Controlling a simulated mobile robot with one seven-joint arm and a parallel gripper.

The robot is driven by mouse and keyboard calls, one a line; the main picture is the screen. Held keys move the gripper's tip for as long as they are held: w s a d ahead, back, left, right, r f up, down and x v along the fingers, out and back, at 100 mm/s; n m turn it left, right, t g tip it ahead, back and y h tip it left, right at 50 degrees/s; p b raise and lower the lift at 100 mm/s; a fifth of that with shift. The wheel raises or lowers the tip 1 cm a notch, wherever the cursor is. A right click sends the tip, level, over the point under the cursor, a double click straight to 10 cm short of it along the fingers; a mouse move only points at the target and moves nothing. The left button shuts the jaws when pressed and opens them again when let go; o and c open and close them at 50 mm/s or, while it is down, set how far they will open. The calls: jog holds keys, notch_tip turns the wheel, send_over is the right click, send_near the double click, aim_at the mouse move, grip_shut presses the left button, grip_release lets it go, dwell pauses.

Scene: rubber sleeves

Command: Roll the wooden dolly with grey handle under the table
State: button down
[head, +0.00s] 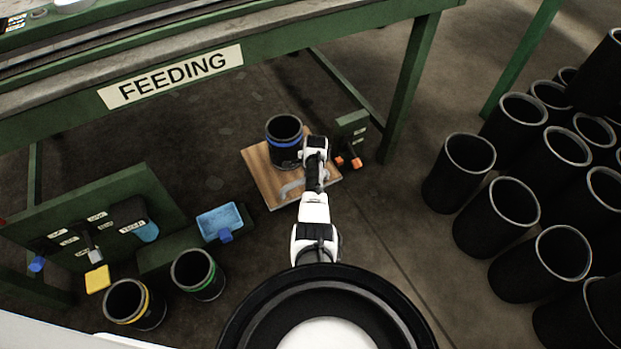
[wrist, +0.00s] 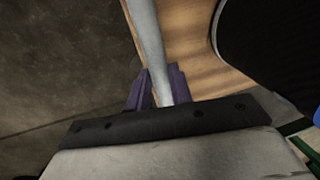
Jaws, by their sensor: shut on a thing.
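The wooden dolly (head: 262,178) sits on the floor near the front of the green table (head: 400,80) labelled FEEDING. A black sleeve with a blue band (head: 284,140) stands upright on it. The grey handle (head: 291,188) shows at the dolly's near side. My gripper (head: 317,185) is over the dolly's right part, and my arm hides some of the board. In the wrist view my purple fingers (wrist: 157,88) are closed around the grey handle bar (wrist: 150,45), with the wooden board (wrist: 190,40) and black sleeve (wrist: 265,45) beyond.
Many black sleeves (head: 515,215) stand clustered at the right. A green-banded sleeve (head: 198,273) and a yellow-banded sleeve (head: 133,303) stand at lower left, near a green tool rack (head: 110,215) and a blue tray (head: 220,220). A small green block with orange parts (head: 350,125) is right of the dolly.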

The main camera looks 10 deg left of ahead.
jog(key=shift+w+a+r, duration=0.15)
jog(key=shift+w+a, duration=0.05)
jog(key=shift+w, duration=0.05)
jog(key=c, duration=1.3)
grip_release()
jog(key=shift+o, duration=0.2)
notch_tip(320, 180, up, 13)
jog(key=s+d+p, duration=0.1)
jog(key=s+p, duration=0.1)
jog(key=p, duration=0.3)
jog(key=shift+s+d+r, duration=0.15)
jog(key=shift+d+r, duration=0.05)
jog(key=shift+d, duration=0.1)
